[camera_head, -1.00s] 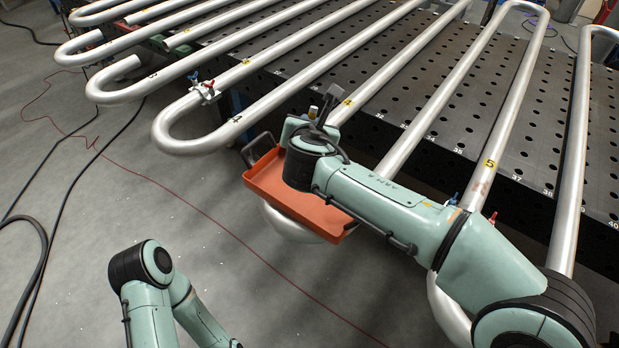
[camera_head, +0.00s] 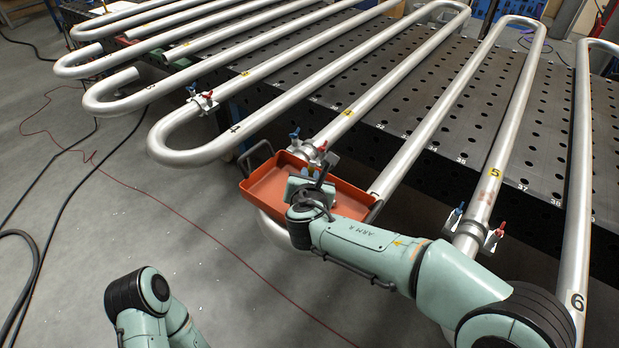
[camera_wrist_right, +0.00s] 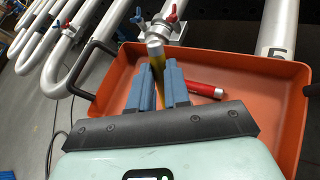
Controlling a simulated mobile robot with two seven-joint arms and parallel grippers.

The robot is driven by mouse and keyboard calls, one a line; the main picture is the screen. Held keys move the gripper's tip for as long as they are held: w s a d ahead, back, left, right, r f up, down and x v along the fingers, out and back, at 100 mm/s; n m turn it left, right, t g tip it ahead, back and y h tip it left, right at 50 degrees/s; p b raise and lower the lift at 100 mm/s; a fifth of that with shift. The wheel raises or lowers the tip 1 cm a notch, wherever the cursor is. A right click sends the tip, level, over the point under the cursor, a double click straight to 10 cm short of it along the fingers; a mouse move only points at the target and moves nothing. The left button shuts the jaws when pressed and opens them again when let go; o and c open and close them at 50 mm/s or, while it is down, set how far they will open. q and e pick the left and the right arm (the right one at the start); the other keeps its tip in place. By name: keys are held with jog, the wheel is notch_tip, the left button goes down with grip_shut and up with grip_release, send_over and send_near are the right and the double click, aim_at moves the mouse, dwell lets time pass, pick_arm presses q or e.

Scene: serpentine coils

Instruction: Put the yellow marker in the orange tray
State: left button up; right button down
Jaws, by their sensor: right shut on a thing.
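The orange tray (camera_head: 262,187) sits among the silver pipes at the table's front edge. In the right wrist view the tray (camera_wrist_right: 240,66) spreads around and beneath my right gripper (camera_wrist_right: 158,75). That gripper is shut on the yellow marker (camera_wrist_right: 155,53), whose pale end points up and away between the fingers. In the head view my right gripper (camera_head: 318,182) is over the tray's middle; the marker is not clear there. I cannot tell whether the marker touches the tray floor. My left gripper is out of view; only part of its arm shows at lower left.
A red marker (camera_wrist_right: 205,90) lies in the tray, just right of the fingers. A clamp with red and blue handles (camera_wrist_right: 160,28) is on the pipe at the tray's far edge. Another clamp (camera_head: 470,228) is to the right. The black perforated table (camera_head: 440,110) lies behind.

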jog(key=shift+f, duration=0.1)
jog(key=c, duration=1.1)
grip_release()
jog(key=v, duration=1.2)
